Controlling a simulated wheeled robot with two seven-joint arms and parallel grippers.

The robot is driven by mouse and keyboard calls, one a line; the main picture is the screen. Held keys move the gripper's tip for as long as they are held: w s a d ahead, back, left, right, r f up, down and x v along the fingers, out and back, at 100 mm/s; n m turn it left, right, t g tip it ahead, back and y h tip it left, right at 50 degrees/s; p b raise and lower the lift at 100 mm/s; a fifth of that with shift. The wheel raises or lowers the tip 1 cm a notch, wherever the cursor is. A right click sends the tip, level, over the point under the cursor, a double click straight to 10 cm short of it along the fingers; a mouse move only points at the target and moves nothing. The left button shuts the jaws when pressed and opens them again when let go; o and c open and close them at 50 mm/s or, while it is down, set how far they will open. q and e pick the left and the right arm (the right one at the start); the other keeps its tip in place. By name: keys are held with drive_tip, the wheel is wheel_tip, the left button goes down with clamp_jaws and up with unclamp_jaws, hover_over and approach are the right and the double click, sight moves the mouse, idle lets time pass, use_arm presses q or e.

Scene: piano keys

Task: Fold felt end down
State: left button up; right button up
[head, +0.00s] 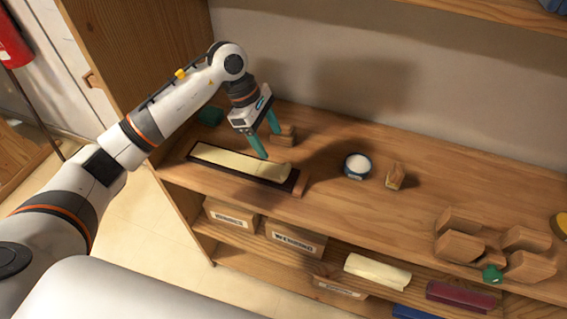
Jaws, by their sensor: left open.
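A strip of cream felt (228,160) lies along a dark tray (198,163) on the wooden bench top. Its right end (275,172) looks raised or curled. My left gripper (269,144) has teal fingers and is open, above and just behind the right part of the felt. One finger reaches down close to the felt; whether it touches cannot be told. The other finger is near a small wooden block (285,136) behind the tray. My right gripper is not in view.
A blue-rimmed jar (357,166) and a small wooden piece (396,176) stand right of the tray. Several wooden blocks (459,247) sit at the right. A green object (211,116) lies behind the tray. Labelled boxes (295,236) and a cream roll (377,271) are on the lower shelf.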

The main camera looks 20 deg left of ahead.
sight(285, 168)
use_arm(q)
drive_tip(key=p+x, duration=0.2)
drive_tip(key=x, duration=0.7)
drive_tip(key=shift+d+p, duration=0.15)
drive_tip(key=shift+p, duration=0.2)
drive_tip(key=shift+d+f, duration=0.15)
drive_tip(key=shift+f, duration=0.4)
